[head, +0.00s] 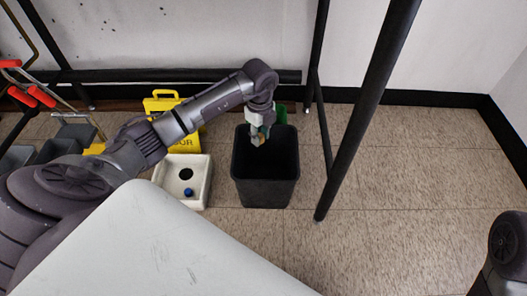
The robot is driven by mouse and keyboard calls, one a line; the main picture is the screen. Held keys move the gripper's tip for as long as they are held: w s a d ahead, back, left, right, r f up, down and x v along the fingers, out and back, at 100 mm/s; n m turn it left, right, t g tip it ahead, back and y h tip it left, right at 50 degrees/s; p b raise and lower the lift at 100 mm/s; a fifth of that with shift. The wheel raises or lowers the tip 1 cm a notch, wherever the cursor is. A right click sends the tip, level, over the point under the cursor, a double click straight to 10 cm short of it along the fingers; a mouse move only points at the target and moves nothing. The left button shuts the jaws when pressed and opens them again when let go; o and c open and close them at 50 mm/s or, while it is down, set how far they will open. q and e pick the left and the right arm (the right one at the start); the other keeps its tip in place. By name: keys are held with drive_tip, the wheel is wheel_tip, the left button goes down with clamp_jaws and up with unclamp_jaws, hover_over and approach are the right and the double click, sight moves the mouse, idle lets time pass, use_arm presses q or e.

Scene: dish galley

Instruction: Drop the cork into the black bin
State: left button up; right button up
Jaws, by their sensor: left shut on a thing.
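The black bin (266,190) stands upright on the tiled floor near the middle of the head view, its top open. My left arm reaches in from the left. My left gripper (258,139) points down over the mouth of the bin. It is shut on the cork (257,140), a small tan piece at its fingertips, mostly hidden by the fingers. The bin's inside is dark and I cannot see its bottom. Part of my right arm shows at the lower right edge, but its gripper is out of view.
A white square basin (202,196) with a blue object (188,192) stands left of the bin. A yellow floor sign (187,137) is behind it. A black post (355,140) slants down right of the bin. A pale surface (150,245) fills the foreground. Floor at right is clear.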

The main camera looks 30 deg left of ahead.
use_arm(q)
drive_tip(key=o, duration=0.8)
wheel_tip(320, 180, up, 12)
idle(0.5)
